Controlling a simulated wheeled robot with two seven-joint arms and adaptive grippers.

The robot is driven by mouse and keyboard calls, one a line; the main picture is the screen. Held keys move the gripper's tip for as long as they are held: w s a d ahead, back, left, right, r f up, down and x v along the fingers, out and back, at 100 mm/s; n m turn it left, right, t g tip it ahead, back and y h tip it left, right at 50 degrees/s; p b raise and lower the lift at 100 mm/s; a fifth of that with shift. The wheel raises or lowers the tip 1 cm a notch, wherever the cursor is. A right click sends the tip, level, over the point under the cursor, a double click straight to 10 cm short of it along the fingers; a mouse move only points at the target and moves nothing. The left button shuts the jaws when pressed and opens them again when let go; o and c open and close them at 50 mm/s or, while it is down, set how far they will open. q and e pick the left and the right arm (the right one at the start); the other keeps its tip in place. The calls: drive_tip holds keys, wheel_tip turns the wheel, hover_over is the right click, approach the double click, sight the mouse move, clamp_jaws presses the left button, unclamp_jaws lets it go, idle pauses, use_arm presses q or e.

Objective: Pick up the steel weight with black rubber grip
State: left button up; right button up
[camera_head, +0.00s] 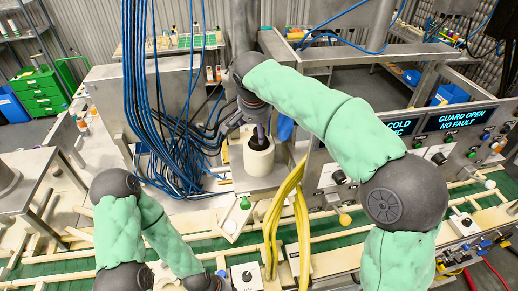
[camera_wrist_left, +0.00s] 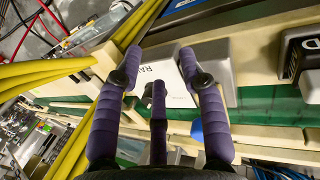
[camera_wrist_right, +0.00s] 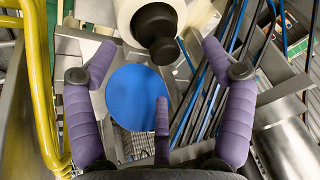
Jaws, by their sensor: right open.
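A black, round-topped grip piece (camera_wrist_right: 156,30) stands at a white cylinder (camera_wrist_right: 133,10) at the top of the right wrist view. The white cylinder also shows below the right hand in the head view (camera_head: 258,160). I cannot make out bare steel on it, so I cannot tell surely that this is the weight. My right gripper (camera_wrist_right: 158,52) is open and empty, its spread fingertips either side of and apart from the black piece. My left gripper (camera_wrist_left: 160,62) is open and empty above the bench, near a white labelled block (camera_wrist_left: 165,85).
A blue disc (camera_wrist_right: 137,97) lies below the right fingers. Blue cables (camera_head: 150,90) hang left of the right hand. Yellow hoses (camera_head: 287,220) rise between the arms. A control panel (camera_head: 440,140) stands at right. Green strips (camera_head: 210,245) run along the front bench.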

sight(259, 148)
drive_tip(key=shift+w+d+f, duration=0.15)
drive_tip(key=shift+w+f, duration=0.65)
drive_tip(key=shift+f, duration=0.05)
drive_tip(key=shift+w+d+f, duration=0.1)
drive_tip(key=shift+w+f, duration=0.1)
drive_tip(key=shift+f, duration=0.1)
drive_tip(key=shift+f+p, duration=0.35)
drive_tip(key=shift+p, duration=0.1)
drive_tip(key=x, duration=0.1)
drive_tip(key=p+x, duration=0.1)
drive_tip(key=x, duration=0.1)
drive_tip(key=shift+s, duration=0.3)
drive_tip(key=shift+w+f, duration=0.35)
drive_tip(key=shift+f, duration=0.1)
drive_tip(key=shift+s, duration=0.15)
drive_tip(key=shift+c, duration=0.3)
drive_tip(key=shift+s+r, duration=0.1)
drive_tip(key=c, duration=0.5)
use_arm(q)
drive_tip(key=shift+w+r, duration=0.15)
drive_tip(key=shift+r, duration=0.35)
drive_tip(key=shift+w+r, duration=0.15)
drive_tip(key=shift+r, duration=0.35)
use_arm(e)
clamp_jaws()
drive_tip(key=shift+r, duration=0.1)
